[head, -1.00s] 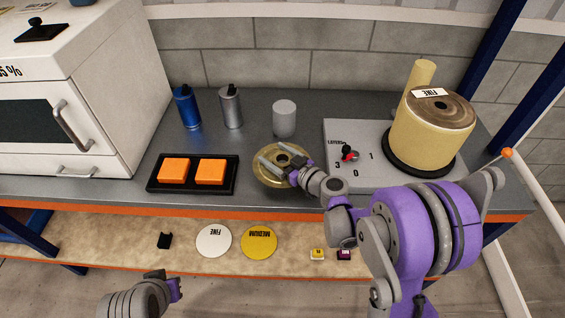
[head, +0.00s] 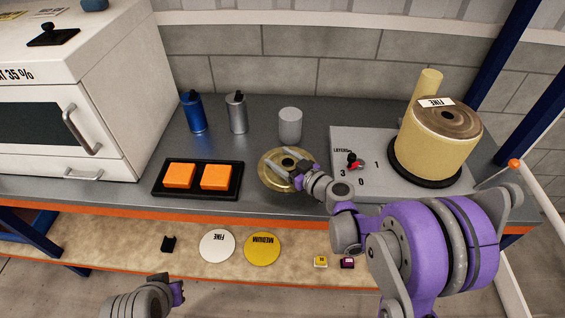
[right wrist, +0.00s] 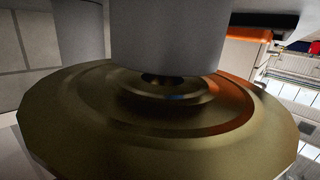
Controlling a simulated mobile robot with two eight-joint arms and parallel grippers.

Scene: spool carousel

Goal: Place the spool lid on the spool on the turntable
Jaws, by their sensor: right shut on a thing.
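The spool lid (head: 270,180) is a brass-coloured disc with a raised ring and a dark centre hole, over the middle of the bench. My right gripper (head: 281,157) is shut on it from above. In the right wrist view, the lid (right wrist: 75,125) fills the lower part, with a grey finger over its centre. I cannot tell whether the lid touches the bench. The spool (head: 435,142), wound in pale yellow and labelled FINE on its brown top, stands upright on the dark turntable (head: 405,173) at right. My left gripper (head: 178,292) is low at the front; its jaws are unclear.
A grey panel (head: 357,140) with a red-marked knob lies between lid and turntable, with a yellow post behind the spool. A grey cylinder (head: 290,126), two bottles (head: 237,114) and a black tray (head: 240,180) with orange blocks stand nearby. A white oven (head: 125,110) stands left.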

